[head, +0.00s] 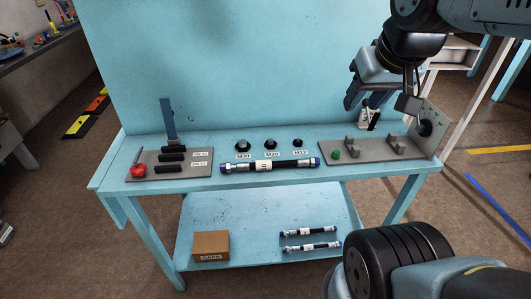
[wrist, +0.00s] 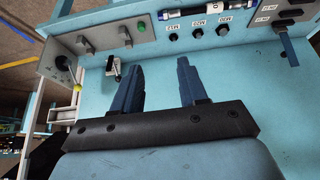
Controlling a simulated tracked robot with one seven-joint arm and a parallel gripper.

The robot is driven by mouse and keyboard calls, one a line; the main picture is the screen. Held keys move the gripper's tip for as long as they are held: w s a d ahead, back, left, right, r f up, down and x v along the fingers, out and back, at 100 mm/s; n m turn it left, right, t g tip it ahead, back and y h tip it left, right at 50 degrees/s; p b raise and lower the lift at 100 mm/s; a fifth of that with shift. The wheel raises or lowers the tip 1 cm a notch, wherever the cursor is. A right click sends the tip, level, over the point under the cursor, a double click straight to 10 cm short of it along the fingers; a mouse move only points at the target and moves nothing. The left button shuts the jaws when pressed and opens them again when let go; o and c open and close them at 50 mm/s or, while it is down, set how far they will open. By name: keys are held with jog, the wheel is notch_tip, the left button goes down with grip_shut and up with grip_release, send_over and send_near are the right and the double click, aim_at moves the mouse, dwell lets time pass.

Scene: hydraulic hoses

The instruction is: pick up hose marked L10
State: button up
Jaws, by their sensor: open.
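A thick dark hose (head: 285,165) with blue-capped metal ends and a white label lies across the front of the blue bench top. Two smaller hoses, an upper one (head: 324,231) and a lower one (head: 322,246), lie side by side on the lower shelf. I cannot read any hose label clearly enough to tell which is L10. My gripper (head: 380,101) is open and empty above the right end of the bench, apart from all hoses. In the wrist view my gripper (wrist: 159,67) points across the bench, and the thick hose (wrist: 205,11) shows at the top edge.
A grey fixture plate with a red knob (head: 138,171) stands left on the bench, and another with a green button (head: 336,154) stands right. Three labelled fittings (head: 270,143) sit behind the thick hose. A cardboard box (head: 211,245) is on the lower shelf. The shelf's middle is clear.

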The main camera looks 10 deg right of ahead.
jog(key=shift+a, duration=0.2)
jog(key=o, duration=0.3)
jog(key=shift+w+a+n, duration=0.2)
jog(key=shift+w+n, duration=0.05)
jog(key=shift+n, duration=0.05)
jog(key=shift+o, duration=0.4)
jog(key=w+n, duration=0.1)
jog(key=w, duration=0.1)
jog(key=w+f+n+g, duration=0.1)
jog(key=shift+w+a+n, duration=0.2)
jog(key=shift+w+n, duration=0.2)
jog(key=n+g+h, duration=0.3)
jog(key=n+g, duration=0.2)
jog(key=n, duration=0.9)
send_over(269, 161)
jog(key=a, duration=0.4)
notch_tip(269, 161, down, 16)
jog(key=x, duration=1.2)
jog(key=shift+w+d+f, duration=0.2)
jog(key=shift+d+f, duration=0.1)
jog(key=shift+d, duration=0.15)
